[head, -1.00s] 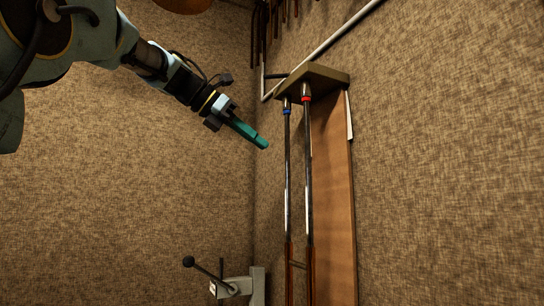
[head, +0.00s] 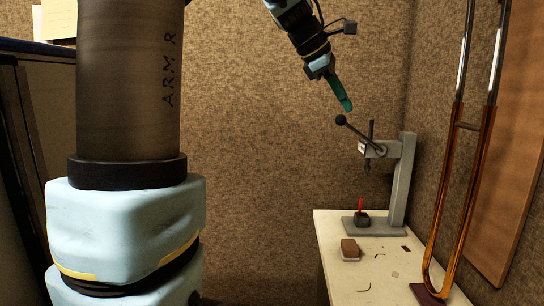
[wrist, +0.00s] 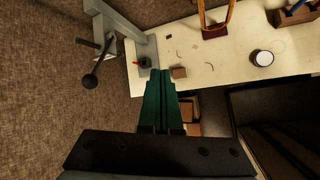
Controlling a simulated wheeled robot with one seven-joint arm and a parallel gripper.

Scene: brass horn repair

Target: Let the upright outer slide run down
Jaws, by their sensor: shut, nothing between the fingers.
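The outer slide (head: 472,185), a copper-coloured U of two tubes, stands upright at the right of the head view. Its bottom bend is at a dark red block (head: 432,293) and seems to touch it. Silvery inner tubes (head: 497,50) rise from its top, and their upper ends are out of view. In the wrist view the slide's lower part (wrist: 230,13) shows at the top edge above the block (wrist: 214,31). My gripper (head: 347,106) has green fingers, shut and empty, in the air left of the slide and clear of it. The fingers also show in the wrist view (wrist: 161,73).
A grey arbor press (head: 402,185) with a ball-ended lever (head: 341,120) stands on the pale bench (head: 340,265), below and right of my gripper. A small brown block (head: 350,248) lies on the bench. A wooden board (head: 510,170) stands behind the slide.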

